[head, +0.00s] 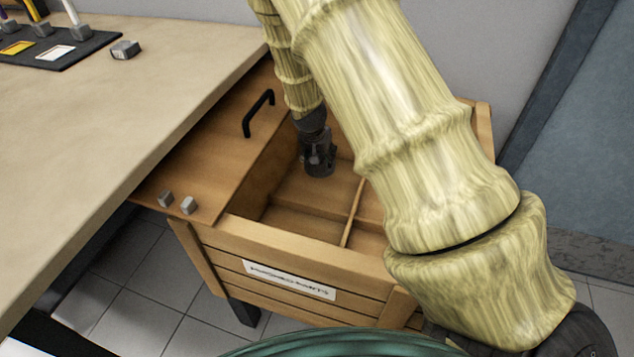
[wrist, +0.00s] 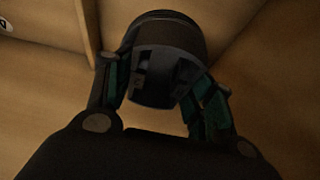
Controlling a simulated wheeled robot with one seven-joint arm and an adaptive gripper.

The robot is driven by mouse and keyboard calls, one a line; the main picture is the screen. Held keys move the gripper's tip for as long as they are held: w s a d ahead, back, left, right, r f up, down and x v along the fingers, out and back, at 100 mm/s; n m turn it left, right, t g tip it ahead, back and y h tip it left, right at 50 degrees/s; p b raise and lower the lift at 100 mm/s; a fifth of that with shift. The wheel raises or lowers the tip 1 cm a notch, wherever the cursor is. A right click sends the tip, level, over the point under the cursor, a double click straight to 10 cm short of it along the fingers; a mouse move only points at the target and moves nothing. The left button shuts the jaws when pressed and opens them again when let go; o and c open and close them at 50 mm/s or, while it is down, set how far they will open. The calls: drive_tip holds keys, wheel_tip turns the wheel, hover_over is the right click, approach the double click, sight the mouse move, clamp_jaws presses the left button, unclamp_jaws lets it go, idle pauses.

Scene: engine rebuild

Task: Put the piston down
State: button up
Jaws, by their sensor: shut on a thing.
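A dark grey piston (wrist: 165,62) is between the fingers of my gripper (wrist: 165,95) in the wrist view. The fingers, with green pads, close on its sides. In the head view my gripper (head: 319,160) hangs down inside the open wooden crate (head: 290,235), over a compartment at its back left. The piston is hard to tell from the dark gripper there. I cannot tell whether the piston touches the crate floor. In the wrist view, wooden walls and floor of the crate lie close around it.
Thin dividers (head: 353,212) split the crate. A wooden lid (head: 215,150) with a black handle (head: 258,113) lies at its left, with two small grey blocks (head: 177,203) on it. A workbench (head: 130,100) stands at the left. My arm covers the crate's right side.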

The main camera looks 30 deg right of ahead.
drive_tip(key=shift+w+f+b, duration=0.1)
drive_tip(key=shift+f+b, duration=1.3)
drive_tip(key=shift+f, duration=3.55)
drive_tip(key=shift+f, duration=0.1)
drive_tip(key=o, duration=1.3)
drive_tip(key=shift+o, duration=0.2)
drive_tip(key=shift+a+r, duration=0.15)
drive_tip(key=shift+r, duration=0.35)
drive_tip(key=p+v, duration=0.3)
drive_tip(key=v, duration=0.8)
drive_tip(key=shift+s, duration=0.25)
